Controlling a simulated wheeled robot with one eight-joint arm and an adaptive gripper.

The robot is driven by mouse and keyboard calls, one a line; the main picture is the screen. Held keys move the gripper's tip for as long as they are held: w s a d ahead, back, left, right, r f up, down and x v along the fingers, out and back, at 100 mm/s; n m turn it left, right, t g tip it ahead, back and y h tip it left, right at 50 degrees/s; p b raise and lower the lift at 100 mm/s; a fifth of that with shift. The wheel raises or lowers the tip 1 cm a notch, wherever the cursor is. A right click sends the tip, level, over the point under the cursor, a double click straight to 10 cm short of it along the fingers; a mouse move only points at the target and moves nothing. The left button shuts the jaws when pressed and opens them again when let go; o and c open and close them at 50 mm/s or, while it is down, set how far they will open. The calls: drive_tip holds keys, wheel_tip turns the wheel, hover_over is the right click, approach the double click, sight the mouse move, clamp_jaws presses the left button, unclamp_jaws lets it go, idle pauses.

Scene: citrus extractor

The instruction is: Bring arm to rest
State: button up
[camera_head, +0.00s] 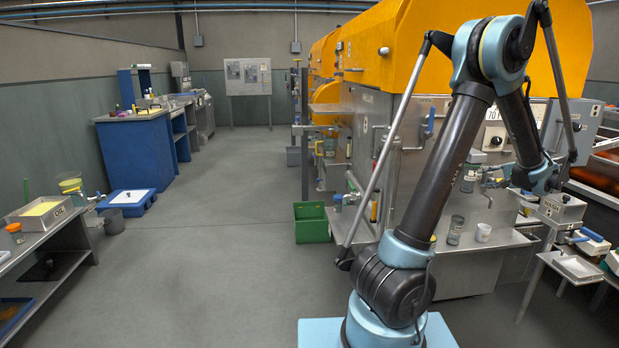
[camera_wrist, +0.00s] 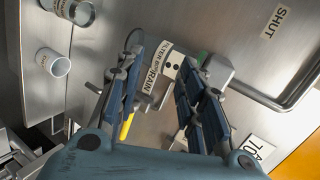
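My arm (camera_head: 440,170) is bent upward in the head view, its forearm coming down at the right in front of the orange and steel machine (camera_head: 380,120). My gripper (camera_wrist: 163,58) shows in the wrist view with its two dark blue fingers spread apart and nothing visibly held. Between and beyond the fingers is the machine's steel face with a drain label (camera_wrist: 158,72). A grey fitting (camera_wrist: 217,70) shows behind the right finger; I cannot tell whether they touch. In the head view the fingers are too small and overlapped to make out.
A glass jar (camera_head: 456,230) and a white cup (camera_head: 483,232) stand on the machine's ledge. Small stands with a tray (camera_head: 577,267) lie at the right. A green bin (camera_head: 312,222) sits on the floor. The aisle at the left (camera_head: 215,230) is clear.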

drive_tip(key=a+r+n+g+y, duration=0.2)
drive_tip(key=a+n+g, duration=0.3)
drive_tip(key=a, duration=2.4)
drive_tip(key=s+a+f+n+g, duration=0.15)
drive_tip(key=s+a, duration=0.25)
drive_tip(key=a, duration=0.4)
drive_tip(key=s+a+n+g, duration=0.1)
drive_tip(key=s+a+n, duration=0.1)
drive_tip(key=s+a, duration=0.4)
drive_tip(key=s+a+f+n+g+h, duration=0.1)
drive_tip(key=s+a+f+n+h, duration=0.1)
drive_tip(key=s, duration=0.7)
drive_tip(key=s+a+f+n+g+h, duration=0.2)
drive_tip(key=s+a+f+n, duration=0.2)
drive_tip(key=s+a+f, duration=0.2)
drive_tip(key=s+f, duration=0.2)
drive_tip(key=s, duration=0.1)
drive_tip(key=shift+s+a+f, duration=0.2)
drive_tip(key=shift+s+f, duration=0.05)
drive_tip(key=shift+s, duration=0.1)
drive_tip(key=shift+d+n, duration=0.1)
drive_tip(key=shift+n, duration=0.15)
